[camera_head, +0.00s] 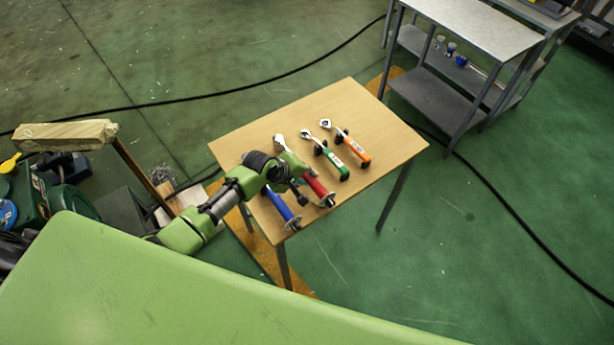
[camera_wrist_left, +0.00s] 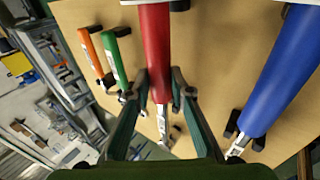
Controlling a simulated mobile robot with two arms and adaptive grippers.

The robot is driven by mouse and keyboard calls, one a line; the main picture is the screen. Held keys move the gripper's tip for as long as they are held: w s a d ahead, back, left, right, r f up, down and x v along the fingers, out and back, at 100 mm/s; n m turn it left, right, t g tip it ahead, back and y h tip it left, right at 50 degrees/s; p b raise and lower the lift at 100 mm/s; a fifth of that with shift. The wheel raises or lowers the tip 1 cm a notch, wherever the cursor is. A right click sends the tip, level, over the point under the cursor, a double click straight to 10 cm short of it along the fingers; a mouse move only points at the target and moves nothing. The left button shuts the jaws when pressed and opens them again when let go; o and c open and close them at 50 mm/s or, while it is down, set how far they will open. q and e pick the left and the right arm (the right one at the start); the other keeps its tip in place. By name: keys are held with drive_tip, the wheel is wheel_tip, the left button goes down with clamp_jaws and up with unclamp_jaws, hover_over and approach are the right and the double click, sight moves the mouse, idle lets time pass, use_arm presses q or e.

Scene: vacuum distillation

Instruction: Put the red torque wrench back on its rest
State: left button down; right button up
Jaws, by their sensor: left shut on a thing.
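The red torque wrench (camera_head: 317,187) is over the wooden table, between the blue and green wrenches; its metal head end points to the far side. In the left wrist view its red handle (camera_wrist_left: 156,45) runs down between the fingers of my left gripper (camera_wrist_left: 160,88), which is shut on it near the handle's lower end. In the head view my left gripper (camera_head: 292,172) covers the middle of the wrench. Black rest parts (camera_wrist_left: 180,5) show beside the handle's upper end; I cannot tell whether the wrench touches them. My right gripper is not in view.
A blue wrench (camera_head: 281,205), a green wrench (camera_head: 334,163) and an orange wrench (camera_head: 356,150) lie on the table (camera_head: 395,143) close by. A grey metal cart (camera_head: 480,30) stands at the back right. The table's right part is clear.

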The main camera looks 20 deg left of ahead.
use_arm(q)
drive_tip(key=shift+w+f+b, duration=0.1)
drive_tip(key=shift+f+b, duration=0.35)
drive_tip(key=shift+f, duration=0.1)
